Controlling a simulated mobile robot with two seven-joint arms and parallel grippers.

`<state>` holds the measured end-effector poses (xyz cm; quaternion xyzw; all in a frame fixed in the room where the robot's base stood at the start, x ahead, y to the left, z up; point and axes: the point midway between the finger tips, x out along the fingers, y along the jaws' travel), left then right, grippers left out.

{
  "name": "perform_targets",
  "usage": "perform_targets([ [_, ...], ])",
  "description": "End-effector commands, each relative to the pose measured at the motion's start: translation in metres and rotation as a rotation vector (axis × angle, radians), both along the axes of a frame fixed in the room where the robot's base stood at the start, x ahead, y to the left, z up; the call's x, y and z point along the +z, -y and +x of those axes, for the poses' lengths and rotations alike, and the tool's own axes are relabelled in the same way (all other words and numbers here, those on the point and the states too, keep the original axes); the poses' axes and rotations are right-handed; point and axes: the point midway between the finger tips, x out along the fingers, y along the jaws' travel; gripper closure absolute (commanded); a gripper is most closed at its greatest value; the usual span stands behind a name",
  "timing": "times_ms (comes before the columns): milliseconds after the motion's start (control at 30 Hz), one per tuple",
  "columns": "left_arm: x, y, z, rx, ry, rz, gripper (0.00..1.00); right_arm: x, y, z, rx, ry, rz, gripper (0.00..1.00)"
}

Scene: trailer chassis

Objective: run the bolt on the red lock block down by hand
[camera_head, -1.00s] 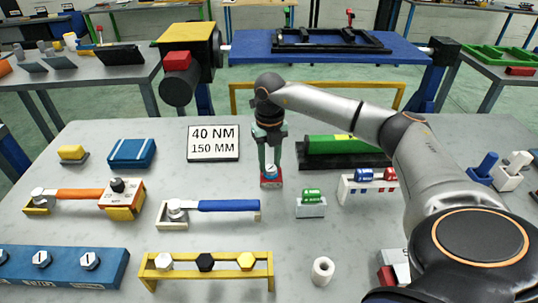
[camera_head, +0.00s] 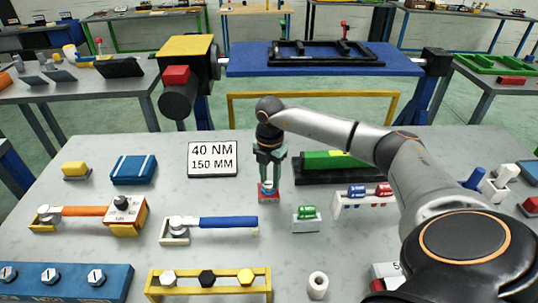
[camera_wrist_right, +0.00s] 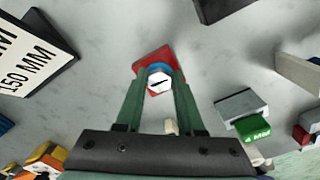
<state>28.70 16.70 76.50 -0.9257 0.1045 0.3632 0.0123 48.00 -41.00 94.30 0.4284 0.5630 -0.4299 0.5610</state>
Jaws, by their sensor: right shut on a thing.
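The red lock block (camera_head: 268,193) sits on the grey table, below my right gripper (camera_head: 269,183) in the head view. In the right wrist view the red block (camera_wrist_right: 146,62) lies under the fingertips. A bolt with a white hex head (camera_wrist_right: 158,82) bearing a dark mark stands at the block, with a blue part (camera_wrist_right: 161,68) beside the head. My right gripper (camera_wrist_right: 159,85) is shut on the bolt head, one green finger on each side. The fingers hide part of the block and the bolt's shank is hidden. My left gripper is not in view.
A sign reading 40 NM, 150 MM (camera_head: 213,158) stands left of the block. A green cylinder on a black stand (camera_head: 335,161) is close on the right, with a small green-topped holder (camera_head: 306,220) nearer. A blue-handled wrench (camera_head: 228,222) lies front left.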

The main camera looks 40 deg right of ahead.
Motion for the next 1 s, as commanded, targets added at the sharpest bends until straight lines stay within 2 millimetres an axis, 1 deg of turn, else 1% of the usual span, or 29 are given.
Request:
perform_targets([
  [33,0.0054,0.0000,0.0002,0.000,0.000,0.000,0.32,0.0082,0.0025,0.0030,-0.051,0.014,-0.002,1.00],
  [300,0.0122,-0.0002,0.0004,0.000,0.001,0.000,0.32,0.0071,0.0024,0.0010,-0.307,0.014,0.000,1.00],
  [700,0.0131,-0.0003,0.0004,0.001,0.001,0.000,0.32,0.0062,0.0011,-0.0015,-0.670,0.015,0.002,1.00],
  [1000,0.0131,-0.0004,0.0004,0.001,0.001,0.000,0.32,0.0061,0.0003,-0.0030,-0.867,0.015,0.003,1.00],
])
